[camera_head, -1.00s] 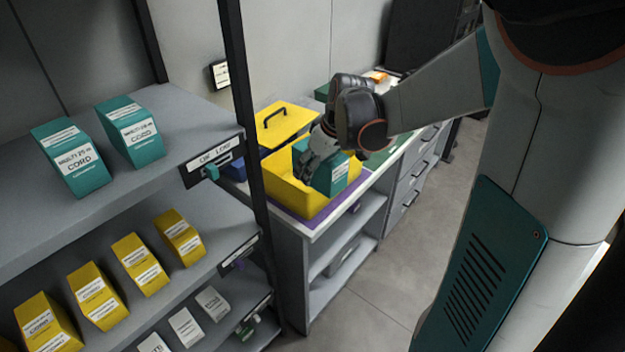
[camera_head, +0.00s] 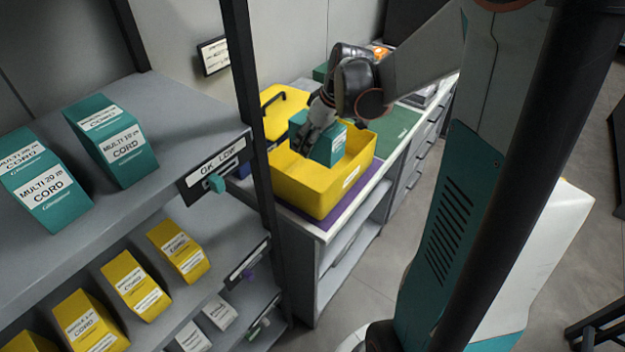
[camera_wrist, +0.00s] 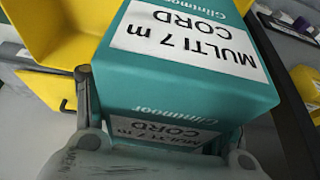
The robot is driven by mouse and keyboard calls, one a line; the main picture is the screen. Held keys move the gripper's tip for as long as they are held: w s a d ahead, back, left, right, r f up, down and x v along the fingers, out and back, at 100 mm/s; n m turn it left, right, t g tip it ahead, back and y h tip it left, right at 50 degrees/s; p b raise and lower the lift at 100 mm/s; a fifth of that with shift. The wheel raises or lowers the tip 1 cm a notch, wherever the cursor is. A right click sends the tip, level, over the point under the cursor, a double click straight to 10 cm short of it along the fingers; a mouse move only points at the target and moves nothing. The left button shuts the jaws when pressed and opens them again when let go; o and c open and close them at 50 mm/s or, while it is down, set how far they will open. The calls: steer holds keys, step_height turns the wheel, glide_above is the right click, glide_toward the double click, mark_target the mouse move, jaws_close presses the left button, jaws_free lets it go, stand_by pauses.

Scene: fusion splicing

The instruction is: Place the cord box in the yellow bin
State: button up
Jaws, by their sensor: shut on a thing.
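A teal cord box (camera_head: 327,146) with white labels is held in my gripper (camera_head: 318,130). In the wrist view the cord box (camera_wrist: 190,70) reads "MULTI 7 m CORD" and fills the middle, with my gripper (camera_wrist: 160,120) shut on its sides. In the head view the box is over the open yellow bin (camera_head: 318,199), its lower part down inside or just behind the bin's near rim. I cannot tell whether it touches the bin floor. The yellow bin also shows at the wrist view's left (camera_wrist: 45,35).
A grey shelf rack (camera_head: 190,130) on the left holds teal, yellow and white cord boxes; its dark post (camera_head: 250,110) stands near the bin. A yellow lid (camera_head: 281,112) with a black handle lies behind the bin. A green mat (camera_head: 397,125) covers the counter to the right.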

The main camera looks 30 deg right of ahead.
mark_target(326, 158)
step_height(326, 158, down, 16)
steer(key=b, duration=0.5)
steer(key=shift+r, duration=0.3)
steer(key=o, duration=1.3)
steer(key=shift+c, duration=0.2)
steer(key=p+v, duration=0.4)
steer(key=v, duration=0.8)
